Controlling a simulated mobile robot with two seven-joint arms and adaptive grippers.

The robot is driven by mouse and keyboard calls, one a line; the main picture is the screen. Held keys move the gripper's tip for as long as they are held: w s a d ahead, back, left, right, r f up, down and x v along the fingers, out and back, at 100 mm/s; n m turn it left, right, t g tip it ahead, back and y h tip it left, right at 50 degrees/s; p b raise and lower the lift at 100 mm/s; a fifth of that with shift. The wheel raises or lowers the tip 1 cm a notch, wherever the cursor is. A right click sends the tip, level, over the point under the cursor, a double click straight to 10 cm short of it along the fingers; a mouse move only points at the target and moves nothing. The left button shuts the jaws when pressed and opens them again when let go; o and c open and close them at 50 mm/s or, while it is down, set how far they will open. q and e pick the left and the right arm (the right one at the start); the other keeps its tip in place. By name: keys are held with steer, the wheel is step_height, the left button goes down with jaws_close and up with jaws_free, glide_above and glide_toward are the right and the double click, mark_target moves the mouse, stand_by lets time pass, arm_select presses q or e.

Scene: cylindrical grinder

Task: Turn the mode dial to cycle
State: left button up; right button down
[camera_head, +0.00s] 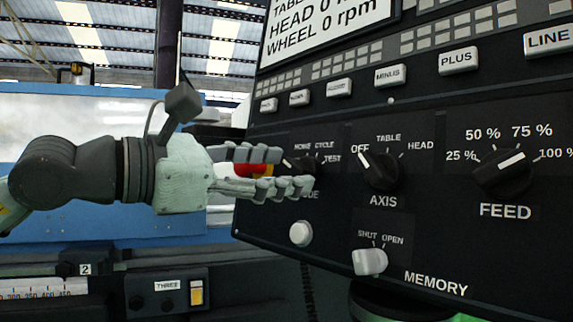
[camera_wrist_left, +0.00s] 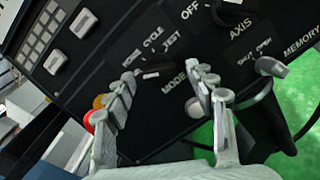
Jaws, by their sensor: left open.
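The mode dial (camera_head: 291,162) is a black knob on the dark control panel, under the labels HOME, CYCLE and TEST. In the head view its white mark appears to lean up-left, toward HOME. My left gripper (camera_head: 295,170) is open, coming in from the left, with its fingers at the dial and hiding its lower part and some of the MODE label. In the left wrist view the dial (camera_wrist_left: 152,66) lies just beyond and between the two spread fingertips (camera_wrist_left: 168,84). I cannot tell whether the fingers touch it. My right gripper is not in view.
The AXIS dial (camera_head: 380,171) and FEED dial (camera_head: 503,172) stand to the right. Below are a round white button (camera_head: 301,234) and the MEMORY switch (camera_head: 370,262). A row of keys (camera_head: 390,75) runs above.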

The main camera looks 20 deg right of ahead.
arm_select(q)
steer(key=shift+x, duration=0.85)
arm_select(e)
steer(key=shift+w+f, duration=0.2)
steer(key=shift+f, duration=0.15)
arm_select(q)
steer(key=c, duration=1.2)
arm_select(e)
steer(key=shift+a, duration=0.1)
arm_select(q)
steer(key=shift+o, duration=0.2)
